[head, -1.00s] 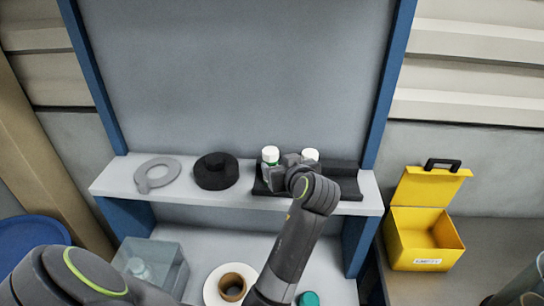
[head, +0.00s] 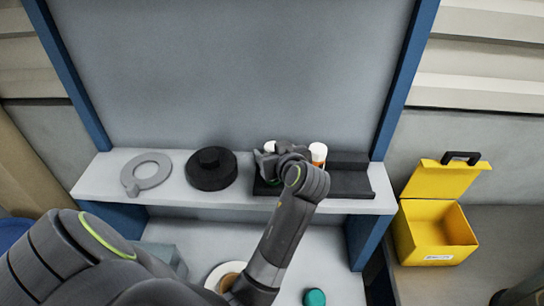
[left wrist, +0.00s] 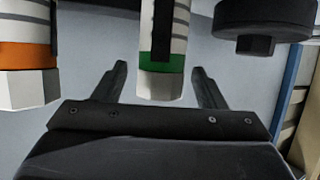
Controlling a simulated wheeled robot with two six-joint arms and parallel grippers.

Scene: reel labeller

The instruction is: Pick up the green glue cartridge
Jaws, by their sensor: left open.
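The green glue cartridge (left wrist: 163,55) has a white cap, a green band and a black-and-white striped body. In the left wrist view it stands between the two spread fingers of my left gripper (left wrist: 160,78), with a gap on each side. In the head view its white cap (head: 270,146) shows behind my left gripper (head: 274,162), which hides most of it. A second cartridge with an orange band (left wrist: 25,57) is beside it, outside the fingers. It also shows in the head view (head: 318,152). My left gripper is open. My right gripper is not in view.
The cartridges stand in a black holder (head: 350,183) on a grey shelf (head: 112,180). A black hub (head: 211,170) and a grey ring (head: 146,172) lie to the left. Below are a white reel (head: 226,272) and a teal cap (head: 315,297). A yellow box (head: 433,235) stands open at right.

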